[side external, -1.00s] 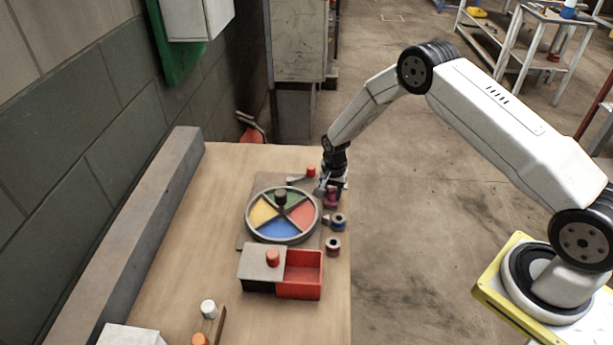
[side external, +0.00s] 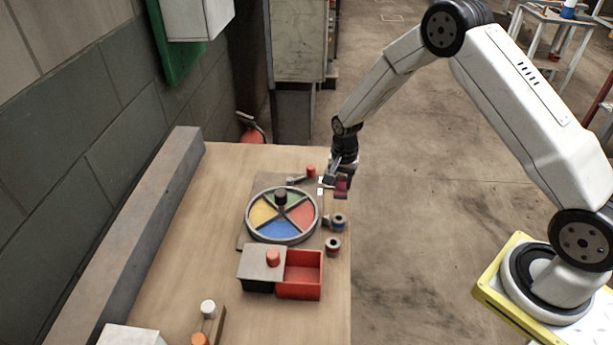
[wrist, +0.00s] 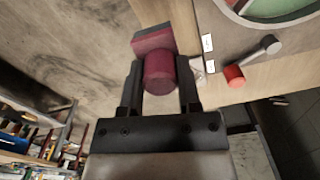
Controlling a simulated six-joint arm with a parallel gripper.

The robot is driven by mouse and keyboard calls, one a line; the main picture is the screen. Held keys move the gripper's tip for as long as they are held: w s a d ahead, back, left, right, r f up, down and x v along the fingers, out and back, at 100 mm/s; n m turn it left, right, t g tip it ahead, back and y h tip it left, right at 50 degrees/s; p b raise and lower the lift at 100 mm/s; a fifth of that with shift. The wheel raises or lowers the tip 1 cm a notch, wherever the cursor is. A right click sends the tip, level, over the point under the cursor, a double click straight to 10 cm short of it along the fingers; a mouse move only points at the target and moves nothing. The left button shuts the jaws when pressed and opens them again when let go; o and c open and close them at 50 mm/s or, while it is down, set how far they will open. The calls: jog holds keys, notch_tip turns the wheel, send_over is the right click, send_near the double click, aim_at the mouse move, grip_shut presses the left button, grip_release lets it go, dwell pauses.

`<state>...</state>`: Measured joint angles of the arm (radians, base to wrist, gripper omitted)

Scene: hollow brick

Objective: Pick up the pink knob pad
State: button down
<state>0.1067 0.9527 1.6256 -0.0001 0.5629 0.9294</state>
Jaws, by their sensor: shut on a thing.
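The pink knob pad (wrist: 159,72) shows in the wrist view as a dark pink round knob with a flat block at its far end. My gripper (wrist: 160,88) is shut on the knob, with one finger on each side of it. In the side view the pad (side external: 342,187) hangs from my gripper (side external: 341,176) at the right edge of the wooden table (side external: 180,220). It appears raised above the table top. The fingers hide part of the pad in the side view.
A round four-colour tray (side external: 283,240) stands left of my gripper. A lever with a red knob (side external: 311,170) is behind it. A red box (side external: 300,290) with a grey lid (side external: 255,262) is in front.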

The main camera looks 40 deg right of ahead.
jog(key=s+r, duration=0.6)
jog(key=s, duration=0.4)
jog(key=shift+s+a, duration=0.35)
jog(key=shift+a, duration=0.1)
jog(key=c, duration=0.8)
grip_release()
grip_shut()
jog(key=w+d+f, duration=0.2)
jog(key=w+d, duration=0.3)
jog(key=w, duration=0.6)
jog(key=w+d+f, duration=0.2)
jog(key=w+d, duration=0.4)
jog(key=w, duration=0.6)
jog(key=shift+d, duration=0.3)
jog(key=shift+w+f, duration=0.1)
